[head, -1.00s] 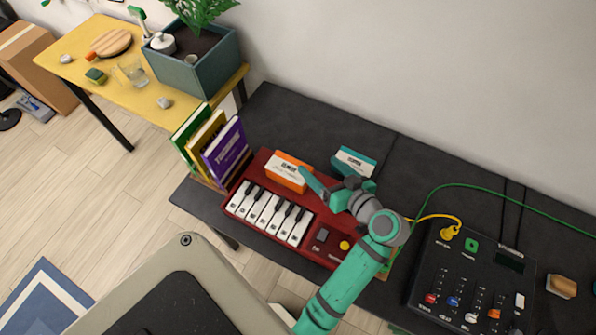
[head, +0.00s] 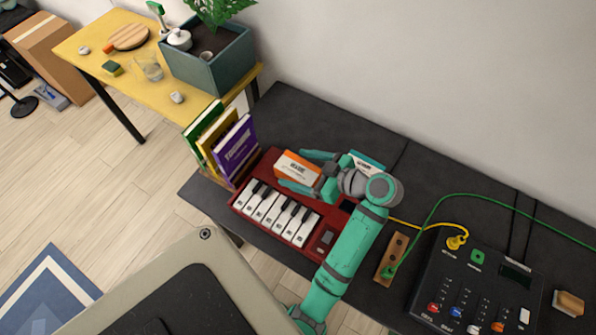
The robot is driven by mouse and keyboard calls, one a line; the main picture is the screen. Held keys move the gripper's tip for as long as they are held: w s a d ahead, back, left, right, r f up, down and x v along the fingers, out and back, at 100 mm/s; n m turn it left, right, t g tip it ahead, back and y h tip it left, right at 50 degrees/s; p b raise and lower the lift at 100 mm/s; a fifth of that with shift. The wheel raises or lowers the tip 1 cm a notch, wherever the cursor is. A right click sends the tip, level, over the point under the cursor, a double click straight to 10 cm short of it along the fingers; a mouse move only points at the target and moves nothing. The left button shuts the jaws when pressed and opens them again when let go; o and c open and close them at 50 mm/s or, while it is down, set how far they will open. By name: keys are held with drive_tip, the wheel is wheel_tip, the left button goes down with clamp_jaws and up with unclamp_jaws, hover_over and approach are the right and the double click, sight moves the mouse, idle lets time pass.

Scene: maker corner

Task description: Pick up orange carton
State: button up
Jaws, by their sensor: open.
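The orange carton (head: 297,167), orange with a white top, rests on the back part of the red toy keyboard (head: 272,164). My gripper (head: 296,170) is open, with one green finger on the far side of the carton and the other on its near side. The fingers straddle the carton's right part; whether they touch it cannot be told. A teal and white carton (head: 368,160) stands behind my wrist, partly hidden by it.
Upright books (head: 232,148) stand just left of the keyboard. A black mixer (head: 478,290) with green and yellow cables and a small wooden block (head: 392,256) lie to the right. The dark table (head: 310,118) is bare behind the carton.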

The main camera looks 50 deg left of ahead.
sight(288, 165)
drive_tip(key=shift+w+f+x, duration=0.15)
drive_tip(key=shift+f+x, duration=0.05)
drive_tip(key=shift+x, duration=1.1)
drive_tip(key=shift+w+f+x, duration=0.15)
drive_tip(key=shift+f+x, duration=0.05)
drive_tip(key=shift+x, duration=1.05)
drive_tip(key=shift+d, duration=0.1)
drive_tip(key=c, duration=1.4)
